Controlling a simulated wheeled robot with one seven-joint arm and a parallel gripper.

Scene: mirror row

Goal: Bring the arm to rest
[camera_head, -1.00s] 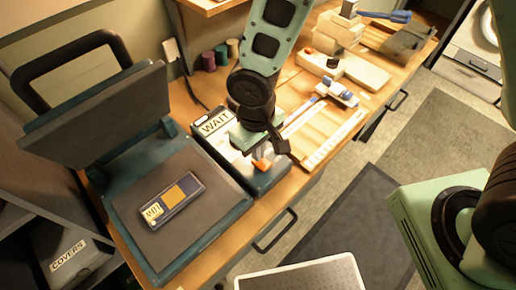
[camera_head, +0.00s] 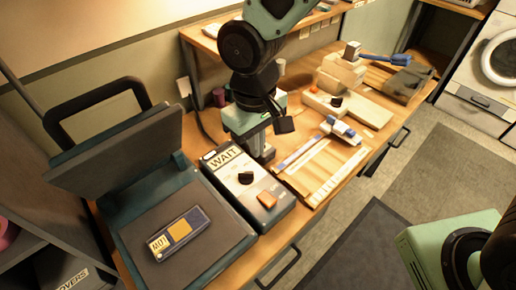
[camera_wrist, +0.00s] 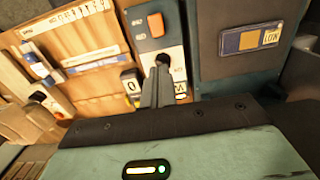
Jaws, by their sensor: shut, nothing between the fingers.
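My gripper (camera_head: 264,152) is at the end of my green and black arm, pointing down beside the far right edge of the control box (camera_head: 272,216) on the bench. Its fingers are together with nothing between them. In the wrist view my gripper (camera_wrist: 158,84) shows as two grey fingers side by side, in front of the box's panel. The box has a WAIT label (camera_head: 223,158), a black knob (camera_head: 246,177) and an orange switch (camera_head: 267,199). The fingers hide part of the panel in the wrist view.
Left of the box is a press with its lid (camera_head: 115,150) raised; a dark labelled block (camera_head: 180,232) lies on its bed. A wooden board with a blue and white slider (camera_head: 341,130) is to the right. A cream device (camera_head: 342,75) stands farther back.

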